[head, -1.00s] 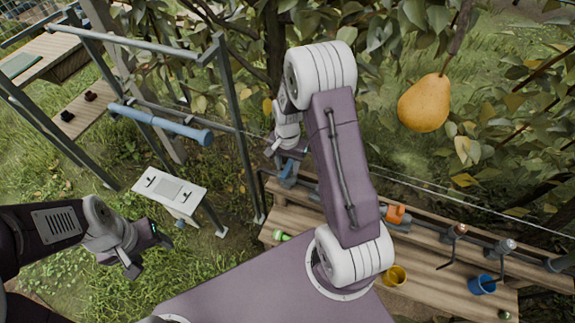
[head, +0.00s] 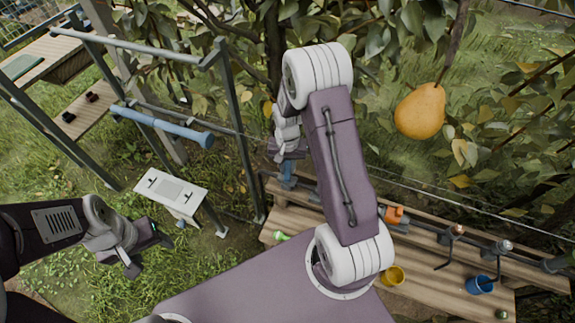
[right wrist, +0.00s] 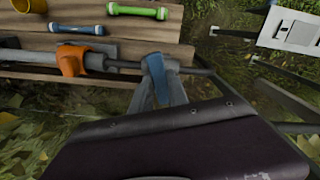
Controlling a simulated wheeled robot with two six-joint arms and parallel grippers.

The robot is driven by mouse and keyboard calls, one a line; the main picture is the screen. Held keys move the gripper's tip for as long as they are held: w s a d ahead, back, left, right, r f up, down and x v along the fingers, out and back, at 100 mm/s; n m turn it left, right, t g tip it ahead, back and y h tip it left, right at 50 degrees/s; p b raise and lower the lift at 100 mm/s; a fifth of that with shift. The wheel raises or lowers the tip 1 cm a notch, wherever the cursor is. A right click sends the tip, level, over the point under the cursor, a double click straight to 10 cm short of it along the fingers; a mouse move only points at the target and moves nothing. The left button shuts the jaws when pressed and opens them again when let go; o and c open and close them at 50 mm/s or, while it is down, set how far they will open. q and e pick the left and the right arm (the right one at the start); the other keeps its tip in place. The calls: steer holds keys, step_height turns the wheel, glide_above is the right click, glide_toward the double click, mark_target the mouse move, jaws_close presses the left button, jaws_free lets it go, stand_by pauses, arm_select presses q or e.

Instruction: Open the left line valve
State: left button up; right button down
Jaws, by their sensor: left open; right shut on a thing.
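A grey line pipe (right wrist: 35,57) runs along the back of the wooden bench. A blue valve handle (right wrist: 154,72) stands at its left part as the head view sees it, where the handle also shows (head: 287,172). My right gripper (right wrist: 158,92) is shut on the blue handle, one finger on each side; its fingers partly hide it. An orange valve piece (head: 394,215) sits further right along the pipe and also shows in the right wrist view (right wrist: 72,59). My left gripper (head: 152,257) is open and empty over the grass at the left.
The bench (head: 440,262) carries a yellow cup (head: 393,276), a blue bucket (head: 481,285) and a green-ended item (head: 280,237). A white panel box (head: 170,191) and a metal frame (head: 228,130) stand left. A pear (head: 420,111) hangs upper right.

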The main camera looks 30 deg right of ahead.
mark_target(287, 170)
steer(key=n+p, duration=0.1)
steer(key=n, duration=0.2)
steer(key=shift+r+n, duration=0.15)
steer(key=shift+n, duration=0.25)
steer(key=n+p, duration=0.1)
steer(key=n, duration=0.2)
steer(key=n+p, duration=0.1)
steer(key=n, duration=0.3)
steer(key=shift+n+p, duration=0.3)
steer(key=shift+n, duration=1.5)
steer(key=c, duration=1.3)
jaws_free()
step_height(287, 170, up, 9)
steer(key=shift+f, duration=0.1)
